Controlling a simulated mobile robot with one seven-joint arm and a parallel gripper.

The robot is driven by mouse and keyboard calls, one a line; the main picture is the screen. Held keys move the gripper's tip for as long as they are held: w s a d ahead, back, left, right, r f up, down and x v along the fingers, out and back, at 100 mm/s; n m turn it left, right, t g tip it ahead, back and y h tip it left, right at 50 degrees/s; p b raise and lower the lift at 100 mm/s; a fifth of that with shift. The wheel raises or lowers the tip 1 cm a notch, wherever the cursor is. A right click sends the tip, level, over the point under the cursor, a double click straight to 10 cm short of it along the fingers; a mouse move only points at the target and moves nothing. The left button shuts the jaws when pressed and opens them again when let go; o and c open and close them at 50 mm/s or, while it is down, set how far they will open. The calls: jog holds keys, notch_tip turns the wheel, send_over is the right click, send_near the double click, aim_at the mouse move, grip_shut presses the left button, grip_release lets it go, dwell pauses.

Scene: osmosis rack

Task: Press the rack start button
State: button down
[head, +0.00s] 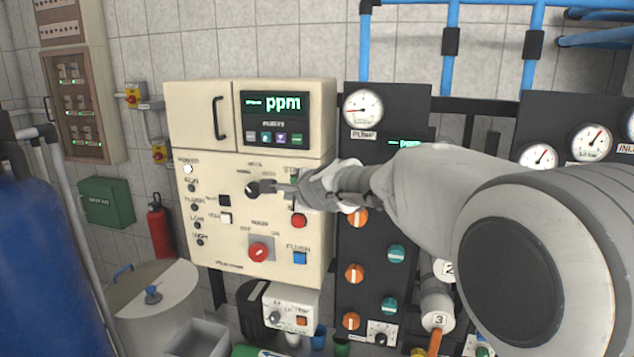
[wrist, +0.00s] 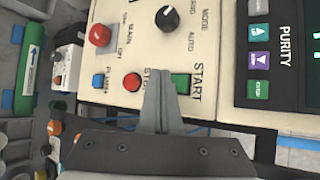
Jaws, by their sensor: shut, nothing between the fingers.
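The cream control panel (head: 230,225) carries the rack controls. My gripper (wrist: 158,75) is shut and empty. Its fingertips appear between the STOP and START buttons, nearer START, overlapping its edge. I cannot tell whether they touch the panel.
A black mode knob (head: 253,188), a red main switch (head: 258,250) and a blue FLUSH button (head: 299,258) are on the same panel. A display reading ppm (head: 273,118) is above. A dark panel with a gauge (head: 362,108) and orange and teal knobs stands right.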

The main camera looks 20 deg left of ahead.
jog(key=shift+w+a+p, duration=0.15)
jog(key=shift+w+p, duration=0.25)
jog(key=shift+w, duration=1.15)
dwell(0.9)
jog(key=shift+w, duration=0.4)
jog(key=shift+w+a+p, duration=0.1)
jog(key=shift+w+p, duration=0.35)
dwell(0.5)
jog(key=shift+s, duration=0.1)
jog(key=shift+s+b, duration=0.35)
jog(key=shift+s, duration=0.45)
jog(key=s, duration=0.1)
jog(key=s+b, duration=0.1)
jog(key=s, duration=0.3)
jog(key=shift+d, duration=0.4)
